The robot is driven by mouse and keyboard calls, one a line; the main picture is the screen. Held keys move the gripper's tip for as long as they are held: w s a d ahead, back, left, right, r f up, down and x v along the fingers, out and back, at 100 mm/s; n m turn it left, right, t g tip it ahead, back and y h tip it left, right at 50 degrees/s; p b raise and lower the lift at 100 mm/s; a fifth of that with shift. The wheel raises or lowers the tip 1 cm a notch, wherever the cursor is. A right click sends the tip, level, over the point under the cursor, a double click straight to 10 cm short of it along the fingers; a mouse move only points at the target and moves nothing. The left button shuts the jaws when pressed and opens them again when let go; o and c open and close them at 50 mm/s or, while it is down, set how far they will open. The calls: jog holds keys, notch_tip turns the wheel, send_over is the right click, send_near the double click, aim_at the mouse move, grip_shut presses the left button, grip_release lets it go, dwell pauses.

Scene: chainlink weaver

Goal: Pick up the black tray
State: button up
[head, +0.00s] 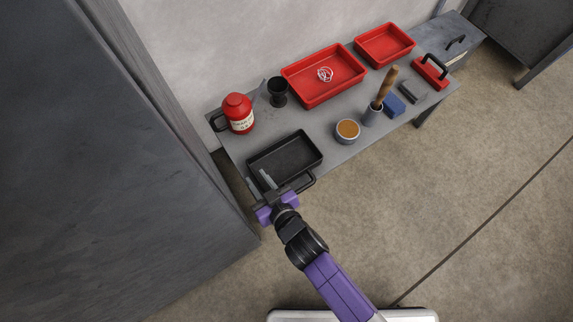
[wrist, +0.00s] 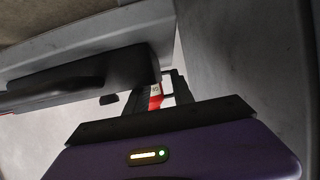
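The black tray (head: 291,149) is a shallow rectangular pan at the near left end of the grey bench in the head view. It looks empty, and a loop handle (head: 308,183) sticks out at its near right side. My gripper (head: 267,176) is at the tray's near left corner, its fingers overlapping that corner in the picture. In the wrist view the fingers (wrist: 166,86) stand apart, with red and white showing between them. A dark bar, perhaps the tray's handle, lies left of the fingers there. Whether the fingers touch the tray cannot be told.
A tall grey cabinet (head: 110,150) stands close on the left.

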aim_at(253, 173)
jog(key=b+x, duration=0.1)
jog(key=x, duration=0.3)
jog(key=shift+f, duration=0.1)
grip_shut()
dwell(1.4)
